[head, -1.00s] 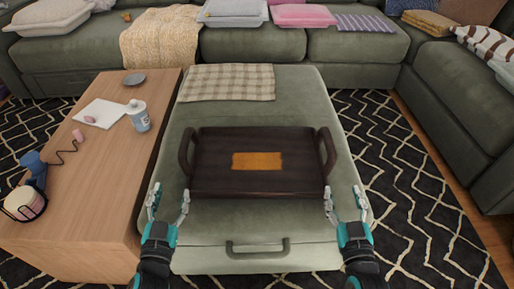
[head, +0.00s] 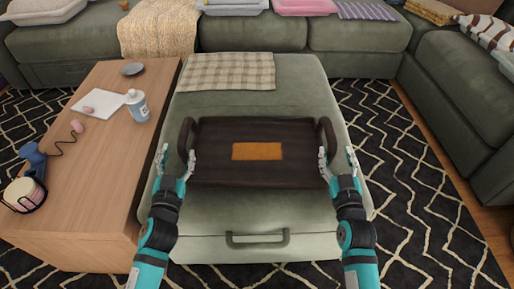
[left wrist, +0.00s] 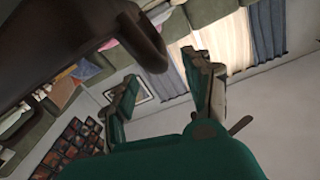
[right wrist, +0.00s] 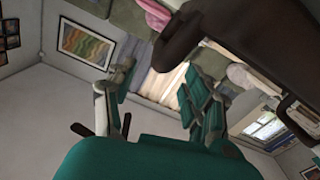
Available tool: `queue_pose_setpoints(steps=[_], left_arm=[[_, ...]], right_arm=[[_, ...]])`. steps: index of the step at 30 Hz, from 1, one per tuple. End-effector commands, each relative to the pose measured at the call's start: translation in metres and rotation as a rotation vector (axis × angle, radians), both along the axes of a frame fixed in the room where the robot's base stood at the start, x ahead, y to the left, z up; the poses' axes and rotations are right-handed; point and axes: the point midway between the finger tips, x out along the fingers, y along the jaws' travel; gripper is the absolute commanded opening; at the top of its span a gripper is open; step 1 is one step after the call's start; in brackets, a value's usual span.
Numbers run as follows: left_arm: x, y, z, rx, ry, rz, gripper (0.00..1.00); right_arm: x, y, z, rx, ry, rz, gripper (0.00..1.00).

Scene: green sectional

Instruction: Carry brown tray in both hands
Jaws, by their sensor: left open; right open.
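The dark brown tray (head: 220,170) lies on the green ottoman (head: 255,220), with an orange-brown patch in its middle and a raised handle at each short end. My left gripper (head: 176,155) is open at the tray's left handle (head: 186,137). In the left wrist view the handle (left wrist: 146,40) lies just beyond the open fingers (left wrist: 163,75). My right gripper (head: 337,158) is open at the right handle (head: 327,135). In the right wrist view that handle (right wrist: 174,45) shows just past the open fingers (right wrist: 152,85). I cannot tell whether any finger touches a handle.
A wooden table (head: 110,170) stands close on the left with a bottle (head: 137,106), a white board (head: 97,102), a dark dish (head: 132,69) and a headset-like item. A checked cloth (head: 227,72) lies behind the tray. Patterned rug (head: 400,170) lies open on the right.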

Motion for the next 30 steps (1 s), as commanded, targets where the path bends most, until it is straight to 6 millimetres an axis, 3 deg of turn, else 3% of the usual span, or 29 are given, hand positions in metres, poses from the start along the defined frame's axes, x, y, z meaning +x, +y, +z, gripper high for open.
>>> queue_pose_setpoints(steps=[6, 12, 18, 27, 30], left_arm=[[0.045, 0.0, 0.001, 0.002, -0.002, 0.0, 0.51], [0.074, 0.0, 0.0, 0.002, -0.001, 0.0, 0.51], [0.087, 0.0, 0.0, 0.001, 0.0, 0.0, 0.51], [0.088, 0.0, 0.0, 0.001, 0.0, 0.0, 0.51], [0.088, 0.0, 0.0, 0.001, 0.0, 0.0, 0.4]], right_arm=[[0.045, 0.0, 0.001, 0.0, -0.002, 0.0, 0.51], [0.074, 0.0, 0.0, 0.0, -0.001, 0.0, 0.51], [0.087, 0.0, 0.0, -0.001, 0.0, 0.0, 0.51], [0.088, 0.0, 0.0, 0.0, 0.0, 0.0, 0.51], [0.088, 0.0, 0.0, 0.0, 0.0, 0.0, 0.4]])
